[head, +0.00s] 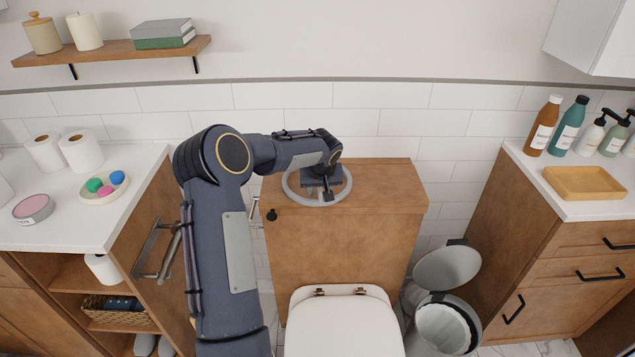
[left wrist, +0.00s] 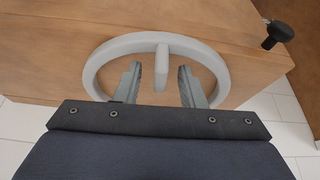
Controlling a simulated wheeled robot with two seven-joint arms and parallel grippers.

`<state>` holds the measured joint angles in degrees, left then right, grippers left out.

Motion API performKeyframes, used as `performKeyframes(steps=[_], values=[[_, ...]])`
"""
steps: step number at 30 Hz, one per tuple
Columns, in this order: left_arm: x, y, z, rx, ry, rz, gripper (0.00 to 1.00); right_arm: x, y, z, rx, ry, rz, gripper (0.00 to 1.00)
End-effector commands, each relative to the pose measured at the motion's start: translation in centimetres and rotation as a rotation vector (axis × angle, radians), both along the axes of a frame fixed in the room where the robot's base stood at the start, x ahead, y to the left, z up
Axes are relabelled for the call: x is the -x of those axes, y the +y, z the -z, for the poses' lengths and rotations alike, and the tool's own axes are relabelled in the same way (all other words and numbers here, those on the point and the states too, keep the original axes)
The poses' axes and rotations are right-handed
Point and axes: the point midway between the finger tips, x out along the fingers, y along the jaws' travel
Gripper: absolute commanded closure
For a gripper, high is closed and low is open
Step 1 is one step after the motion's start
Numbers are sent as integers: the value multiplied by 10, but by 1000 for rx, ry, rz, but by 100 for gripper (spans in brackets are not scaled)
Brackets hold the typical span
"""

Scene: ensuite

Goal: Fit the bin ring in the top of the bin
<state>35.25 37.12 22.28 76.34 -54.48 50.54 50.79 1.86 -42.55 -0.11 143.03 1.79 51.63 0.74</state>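The bin ring is a light grey hoop (head: 300,201) lying on top of the wooden cistern box (head: 408,180) behind the toilet. In the left wrist view the ring (left wrist: 96,67) has a short grey bar reaching inward from its far rim. My left gripper (head: 320,192) is over the ring. Its fingers (left wrist: 161,88) are open on either side of the bar, with a gap on both sides. The bin (head: 444,328) stands on the floor right of the toilet, with a white liner inside and its round lid (head: 447,266) raised. My right gripper is not in view.
The toilet (head: 345,325) is in front of the cistern box. A counter with bottles and a wooden tray (head: 585,183) stands right, close to the bin. A left counter (head: 75,230) carries paper rolls and a dish. A black knob (left wrist: 279,32) is on the box.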

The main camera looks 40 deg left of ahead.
Motion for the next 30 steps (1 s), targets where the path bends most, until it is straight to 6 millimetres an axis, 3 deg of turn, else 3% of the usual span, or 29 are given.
performKeyframes(steps=[5,14,25,30], values=[[0,0,0,0,0,0,64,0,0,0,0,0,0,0],[0,0,0,0,0,1,100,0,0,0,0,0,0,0],[0,0,-2,-1,0,1,100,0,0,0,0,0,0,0],[-1,0,-13,-2,-2,0,100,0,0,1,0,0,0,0]])
